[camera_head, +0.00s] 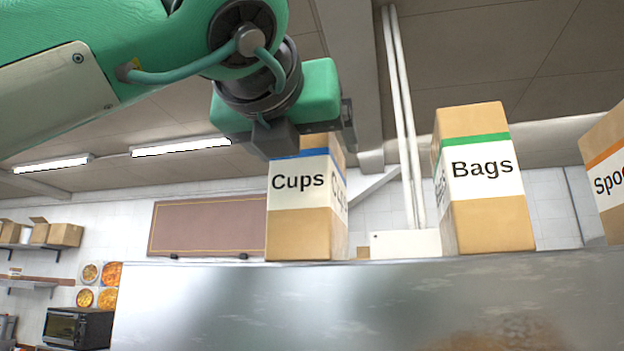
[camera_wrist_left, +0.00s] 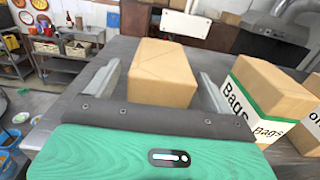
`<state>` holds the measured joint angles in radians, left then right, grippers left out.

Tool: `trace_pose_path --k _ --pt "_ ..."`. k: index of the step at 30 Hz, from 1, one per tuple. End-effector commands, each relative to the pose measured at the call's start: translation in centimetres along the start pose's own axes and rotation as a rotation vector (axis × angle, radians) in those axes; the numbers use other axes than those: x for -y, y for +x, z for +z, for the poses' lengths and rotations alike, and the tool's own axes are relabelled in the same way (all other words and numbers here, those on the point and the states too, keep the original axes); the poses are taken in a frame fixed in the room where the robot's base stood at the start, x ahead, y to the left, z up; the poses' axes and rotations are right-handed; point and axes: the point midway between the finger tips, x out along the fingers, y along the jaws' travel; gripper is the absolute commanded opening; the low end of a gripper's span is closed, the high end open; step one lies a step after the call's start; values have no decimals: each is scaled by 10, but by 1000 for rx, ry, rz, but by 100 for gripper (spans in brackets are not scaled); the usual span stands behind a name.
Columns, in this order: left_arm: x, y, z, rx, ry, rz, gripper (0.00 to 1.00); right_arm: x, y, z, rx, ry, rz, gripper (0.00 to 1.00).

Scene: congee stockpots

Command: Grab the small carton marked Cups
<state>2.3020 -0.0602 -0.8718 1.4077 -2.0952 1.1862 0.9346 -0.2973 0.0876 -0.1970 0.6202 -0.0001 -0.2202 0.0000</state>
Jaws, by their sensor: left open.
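The Cups carton (camera_head: 298,228) is a small tan box with a white label and a blue stripe. It stands upright on a metal surface (camera_head: 230,300), left of the Bags carton. My left gripper (camera_head: 312,138) is at its top, open, and hides part of its upper edge in the head view. In the left wrist view the plain top of a carton (camera_wrist_left: 163,72) lies between the two spread fingers, with its label hidden. I cannot tell whether either finger touches it. My right gripper is not in view.
The Bags carton (camera_head: 490,222), with a green stripe, stands to the right; it also shows right of the fingers in the left wrist view (camera_wrist_left: 270,88). A third carton (camera_head: 606,150), with an orange stripe, is cut off at the right edge. A dark oven (camera_head: 78,328) is at far left.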

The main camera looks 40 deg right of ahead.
Motion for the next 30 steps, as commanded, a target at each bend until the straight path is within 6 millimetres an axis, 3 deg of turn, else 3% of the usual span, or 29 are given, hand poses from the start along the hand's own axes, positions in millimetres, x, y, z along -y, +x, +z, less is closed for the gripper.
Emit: trace_pose_path --k 1,4,16,27,30 --pt "0 6 4 -2 0 -1 85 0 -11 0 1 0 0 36" --pt "0 16 3 -3 -1 -1 85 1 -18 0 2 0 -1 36" --pt "0 24 -1 -1 0 0 85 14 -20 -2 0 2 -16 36" --pt "0 24 -1 -1 -1 0 13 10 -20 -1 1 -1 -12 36" --pt "0 24 0 0 -1 -1 13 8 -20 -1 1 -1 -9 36"
